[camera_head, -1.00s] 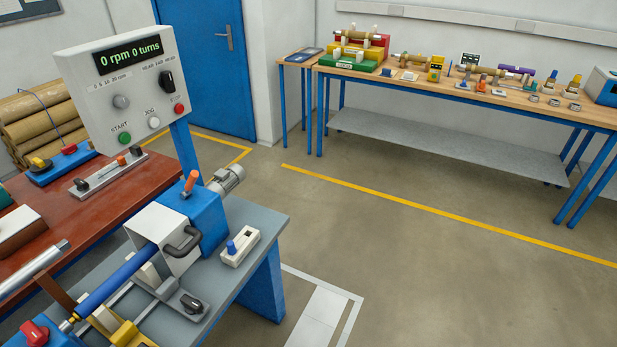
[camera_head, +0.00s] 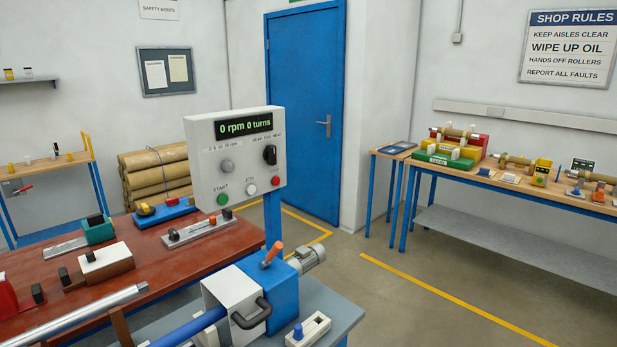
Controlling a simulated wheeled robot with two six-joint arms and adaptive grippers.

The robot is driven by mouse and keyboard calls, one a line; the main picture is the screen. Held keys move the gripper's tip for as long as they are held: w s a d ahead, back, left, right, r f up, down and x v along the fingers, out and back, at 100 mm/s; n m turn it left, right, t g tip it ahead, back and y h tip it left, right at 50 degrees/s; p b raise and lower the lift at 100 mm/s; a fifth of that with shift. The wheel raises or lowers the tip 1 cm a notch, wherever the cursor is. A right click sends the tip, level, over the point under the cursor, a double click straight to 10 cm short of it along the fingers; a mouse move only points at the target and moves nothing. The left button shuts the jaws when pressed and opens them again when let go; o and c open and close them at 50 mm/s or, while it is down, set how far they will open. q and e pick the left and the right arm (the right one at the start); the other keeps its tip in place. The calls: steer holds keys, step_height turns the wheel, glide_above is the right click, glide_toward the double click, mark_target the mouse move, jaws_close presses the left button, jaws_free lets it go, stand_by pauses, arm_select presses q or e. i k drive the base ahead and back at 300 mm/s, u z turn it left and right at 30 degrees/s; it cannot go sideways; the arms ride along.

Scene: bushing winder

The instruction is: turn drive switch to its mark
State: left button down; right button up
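A white control panel (camera_head: 206,158) stands on a blue post left of centre. Its display (camera_head: 243,125) reads 0 rpm 0 turns. A black rotary switch (camera_head: 270,155) sits at the upper right of the panel, under small labels too blurred to read. It appears to be the drive switch, and its exact pointing is hard to tell. A grey speed knob (camera_head: 227,166) is to its left. Below are a green START button (camera_head: 223,199), a white JOG button (camera_head: 251,189) and a red button (camera_head: 276,181). Neither gripper is in view.
Below the panel is the winder's blue housing (camera_head: 284,285) with an orange-handled lever (camera_head: 272,254), a motor (camera_head: 312,257) and a blue roller. A red-brown bench (camera_head: 150,240) lies left. A wooden table (camera_head: 520,180) stands right. The floor (camera_head: 420,312) between is clear.

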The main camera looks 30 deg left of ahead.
mark_target(269, 154)
steer(key=z, duration=0.9)
steer(key=k, duration=1.2)
steer(key=z, duration=0.7)
steer(key=i, duration=0.65)
steer(key=u, duration=0.65)
steer(key=i, duration=2)
steer(key=u, duration=0.7)
steer(key=i, duration=1.3)
steer(key=u, duration=0.8)
steer(key=i, duration=1)
steer(key=u, duration=1.75)
steer(key=i, duration=0.85)
steer(key=u, duration=0.85)
